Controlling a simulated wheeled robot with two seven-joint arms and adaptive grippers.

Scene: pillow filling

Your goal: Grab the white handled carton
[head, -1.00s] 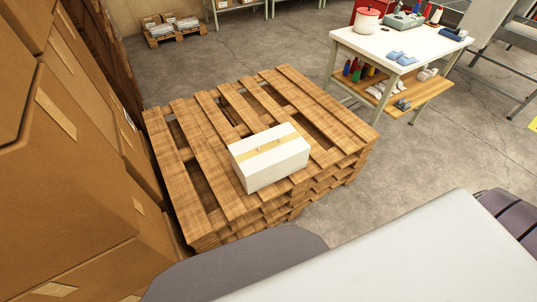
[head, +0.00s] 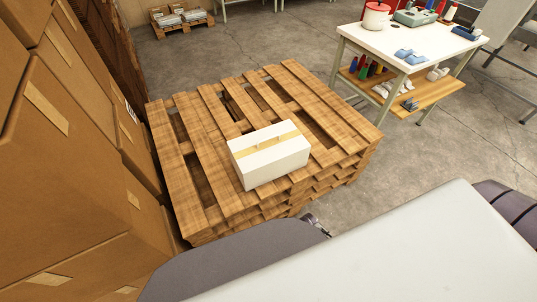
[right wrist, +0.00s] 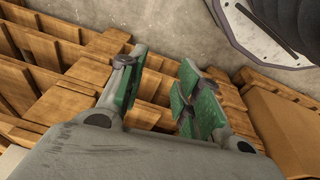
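The white carton (head: 268,155) is a closed box with a tan strip along its top and a handle slot in that strip. It sits near the front edge of the stacked wooden pallets (head: 205,165) in the head view. My right gripper (right wrist: 158,66) is open and empty in the right wrist view, its green-padded fingers apart against pallet slats. A small metallic gripper part (head: 315,226) shows low in front of the pallet stack, below and right of the carton and apart from it; most of it is hidden. My left gripper is not identifiable in view.
Tall stacked cardboard boxes (head: 75,150) line the left side, close to the pallets. A white-topped worktable (head: 400,55) with a lower shelf stands at the back right. Concrete floor (head: 450,145) is clear right of the pallets.

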